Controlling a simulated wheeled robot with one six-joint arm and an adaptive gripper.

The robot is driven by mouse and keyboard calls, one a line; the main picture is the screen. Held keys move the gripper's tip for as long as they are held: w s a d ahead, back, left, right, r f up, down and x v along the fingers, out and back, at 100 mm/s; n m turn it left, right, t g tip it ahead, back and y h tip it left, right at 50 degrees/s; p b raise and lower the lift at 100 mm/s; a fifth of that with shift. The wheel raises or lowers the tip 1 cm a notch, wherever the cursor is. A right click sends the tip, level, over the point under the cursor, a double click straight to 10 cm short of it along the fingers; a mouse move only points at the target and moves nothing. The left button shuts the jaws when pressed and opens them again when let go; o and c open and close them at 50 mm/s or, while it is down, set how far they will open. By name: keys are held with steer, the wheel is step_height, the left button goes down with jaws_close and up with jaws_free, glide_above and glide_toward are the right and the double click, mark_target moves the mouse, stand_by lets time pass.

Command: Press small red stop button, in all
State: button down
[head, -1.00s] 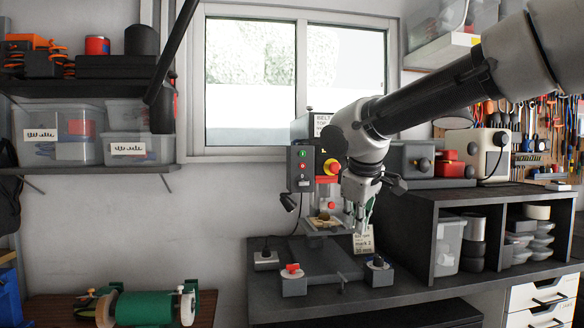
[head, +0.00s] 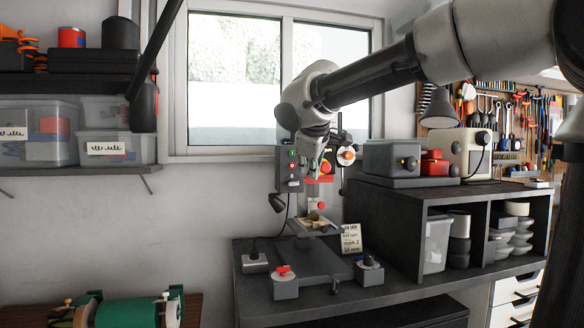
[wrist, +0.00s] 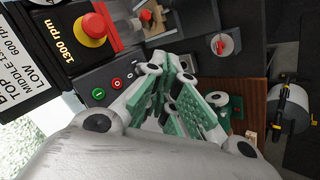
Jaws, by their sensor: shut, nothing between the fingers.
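The small red stop button (wrist: 116,82) sits on the dark control panel (wrist: 128,66) in the wrist view, beside a green button (wrist: 98,94). In the head view the red button (head: 292,164) is below the green one on the machine's front. My gripper (wrist: 172,74) is shut and empty, its green-padded fingers close together. In the wrist view its tips lie to the right of the red button, apart from it in the picture; the depth gap is unclear. In the head view my gripper (head: 314,170) is just right of the panel.
A large red mushroom button on yellow (wrist: 93,27) sits close to the small buttons. The drill table (head: 314,225) is below my gripper. Red-topped (head: 284,284) and dark-topped (head: 369,271) boxes stand on the bench. A dark shelf unit (head: 400,205) stands at right.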

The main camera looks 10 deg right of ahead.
steer(key=w, duration=0.8)
steer(key=shift+w, duration=0.25)
steer(key=shift+w, duration=0.15)
stand_by(1.1)
steer(key=shift+w, duration=0.25)
steer(key=shift+w, duration=0.35)
stand_by(0.6)
steer(key=shift+s, duration=0.75)
steer(key=s, duration=0.5)
stand_by(0.4)
